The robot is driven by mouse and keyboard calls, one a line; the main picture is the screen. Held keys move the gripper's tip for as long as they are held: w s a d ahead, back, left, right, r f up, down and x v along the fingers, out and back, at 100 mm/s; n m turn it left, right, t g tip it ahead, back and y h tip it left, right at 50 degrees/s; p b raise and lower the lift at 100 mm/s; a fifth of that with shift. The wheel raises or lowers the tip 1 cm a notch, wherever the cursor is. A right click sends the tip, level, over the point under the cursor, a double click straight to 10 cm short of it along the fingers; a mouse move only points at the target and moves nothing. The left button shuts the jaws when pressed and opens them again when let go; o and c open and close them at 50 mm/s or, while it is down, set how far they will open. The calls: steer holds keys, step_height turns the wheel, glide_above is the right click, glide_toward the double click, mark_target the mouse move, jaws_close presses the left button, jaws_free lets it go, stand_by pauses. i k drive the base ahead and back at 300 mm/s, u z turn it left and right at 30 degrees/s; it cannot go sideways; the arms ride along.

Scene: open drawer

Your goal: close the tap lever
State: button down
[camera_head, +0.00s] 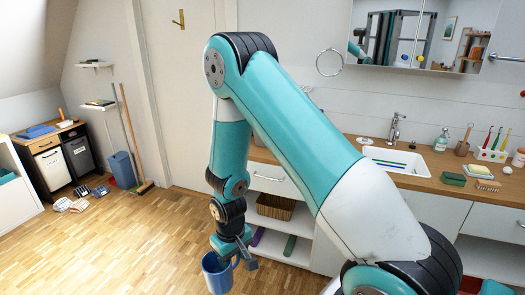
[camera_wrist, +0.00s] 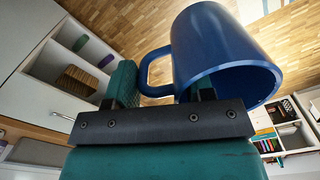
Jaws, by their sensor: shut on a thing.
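The tap (camera_head: 393,130) stands at the back edge of the white sink (camera_head: 400,160) in the wooden counter. Its lever (camera_head: 399,116) is a small piece at the top, too small to tell its position. My gripper (camera_head: 236,257) hangs low, left of the counter and well away from the tap. It is shut on a blue mug (camera_head: 216,277). In the wrist view, the mug (camera_wrist: 218,55) is large, and its handle (camera_wrist: 152,72) reaches between the fingers of my gripper (camera_wrist: 160,92). The tap is not visible in the wrist view.
The counter (camera_head: 435,184) holds a soap bottle (camera_head: 441,140), a green sponge (camera_head: 452,179), a soap dish (camera_head: 478,170) and a toothbrush holder (camera_head: 490,154). An open shelf with a basket (camera_head: 275,206) is below. Wooden floor (camera_head: 130,240) lies clear to the left.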

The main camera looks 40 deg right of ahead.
mark_target(396, 114)
steer(key=u, duration=0.05)
steer(key=i, duration=0.6)
steer(key=z, duration=0.6)
steer(key=i, duration=0.75)
steer(key=z, duration=0.75)
